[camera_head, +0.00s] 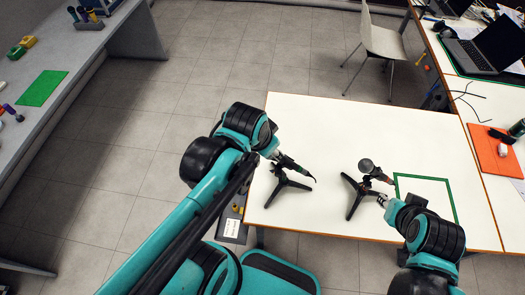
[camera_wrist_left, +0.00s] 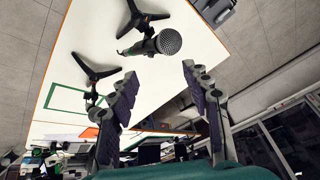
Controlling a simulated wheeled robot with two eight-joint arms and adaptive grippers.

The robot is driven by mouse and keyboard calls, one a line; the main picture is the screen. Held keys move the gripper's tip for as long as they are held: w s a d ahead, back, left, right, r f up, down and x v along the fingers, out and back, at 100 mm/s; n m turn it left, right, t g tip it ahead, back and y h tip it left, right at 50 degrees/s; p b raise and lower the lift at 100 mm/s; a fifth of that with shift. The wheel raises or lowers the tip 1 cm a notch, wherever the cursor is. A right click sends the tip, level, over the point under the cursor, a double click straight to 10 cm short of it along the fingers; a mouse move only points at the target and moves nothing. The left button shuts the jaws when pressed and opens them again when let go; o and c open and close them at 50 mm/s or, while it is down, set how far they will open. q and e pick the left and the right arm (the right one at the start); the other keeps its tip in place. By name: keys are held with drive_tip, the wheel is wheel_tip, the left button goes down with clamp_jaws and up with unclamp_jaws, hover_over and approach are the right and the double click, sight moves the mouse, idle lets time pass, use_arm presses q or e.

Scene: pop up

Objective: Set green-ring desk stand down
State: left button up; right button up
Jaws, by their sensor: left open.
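One black tripod desk stand (camera_head: 287,186) stands on the left part of the white table; it also shows in the left wrist view (camera_wrist_left: 140,17). A microphone with a grey mesh head (camera_wrist_left: 168,41) rests at its top, with a green band near its handle end. My left gripper (camera_wrist_left: 160,72) is open, and the microphone head is just beyond its fingertips, apart from both fingers. A second tripod stand (camera_head: 355,198) stands to the right, with a round grey head (camera_head: 366,165) above it. My right gripper (camera_head: 383,180) is beside this stand; its fingers are too small to read.
A green square outline (camera_head: 425,178) is marked on the white table (camera_head: 330,120), right of the second stand, partly covered by my right arm. A chair (camera_head: 385,40) stands behind the table. An orange mat (camera_head: 495,150) and laptop (camera_head: 490,45) lie on the right-hand table.

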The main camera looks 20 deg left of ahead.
use_arm(q)
drive_tip(key=s+n+t, duration=0.1)
drive_tip(key=n, duration=0.1)
drive_tip(key=s+a+n+t, duration=0.1)
drive_tip(key=n, duration=0.1)
drive_tip(key=shift+s+f, duration=0.1)
drive_tip(key=shift+s, duration=0.05)
